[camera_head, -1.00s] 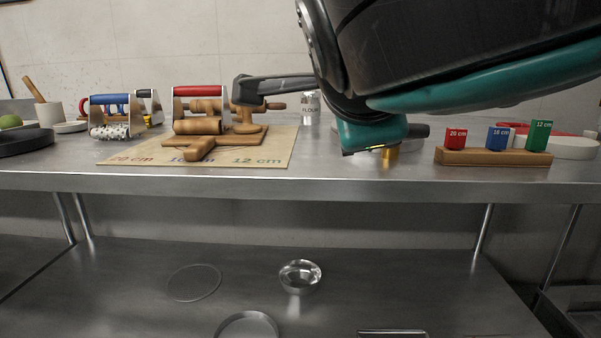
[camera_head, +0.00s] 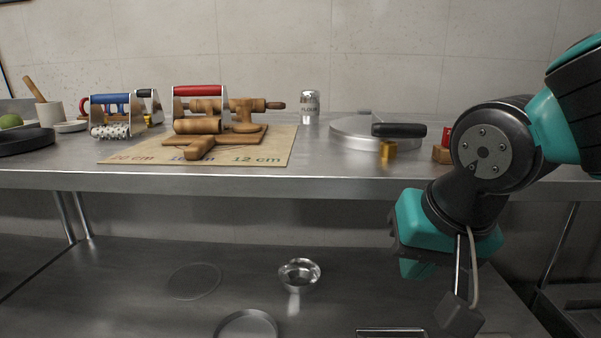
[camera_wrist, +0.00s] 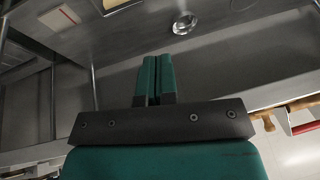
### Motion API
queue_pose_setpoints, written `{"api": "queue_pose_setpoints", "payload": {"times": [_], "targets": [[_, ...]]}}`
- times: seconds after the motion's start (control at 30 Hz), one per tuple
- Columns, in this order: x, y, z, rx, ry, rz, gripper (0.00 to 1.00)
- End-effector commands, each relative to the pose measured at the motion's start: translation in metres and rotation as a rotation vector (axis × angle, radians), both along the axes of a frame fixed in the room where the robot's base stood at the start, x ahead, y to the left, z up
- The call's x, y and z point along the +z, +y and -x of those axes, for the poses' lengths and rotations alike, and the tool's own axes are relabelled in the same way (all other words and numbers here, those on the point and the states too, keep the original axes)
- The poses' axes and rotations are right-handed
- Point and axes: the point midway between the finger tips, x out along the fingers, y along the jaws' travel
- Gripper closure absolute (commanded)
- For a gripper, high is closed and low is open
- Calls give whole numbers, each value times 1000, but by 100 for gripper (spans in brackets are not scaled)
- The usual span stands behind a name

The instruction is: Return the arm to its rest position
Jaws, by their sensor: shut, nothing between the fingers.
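My gripper (camera_wrist: 155,62) shows in the wrist view with its two teal fingers side by side and touching. Nothing is held between them. In the head view my arm (camera_head: 495,150) is folded at the right side, in front of the steel table. Its teal wrist end hangs below the table edge, in front of the lower shelf. I cannot make out the fingertips clearly there.
The steel table (camera_head: 330,185) holds a mat (camera_head: 280,148) with wooden rolling pins, a flour shaker (camera_head: 310,106) and a round metal pan (camera_head: 350,130) with a black handle. A metal bowl (camera_head: 299,273) stands on the lower shelf (camera_head: 130,290). My arm partly hides a wooden block holder (camera_head: 441,154).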

Motion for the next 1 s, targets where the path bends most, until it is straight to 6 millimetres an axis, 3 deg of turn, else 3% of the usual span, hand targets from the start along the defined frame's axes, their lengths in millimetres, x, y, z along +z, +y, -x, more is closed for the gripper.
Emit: {"api": "queue_pose_setpoints", "payload": {"times": [0.03, 0.2, 0.37, 0.4, 0.67, 1.0], "targets": [[-9, -9, 15, 104, 51, 9, 100], [-29, -15, 67, 477, 163, -17, 100], [-28, -14, 110, 769, 194, -84, 100], [-9, -13, 107, 763, 192, -79, 100], [58, -13, 106, 760, 191, -78, 100], [184, -13, 106, 759, 191, -77, 100]]}}
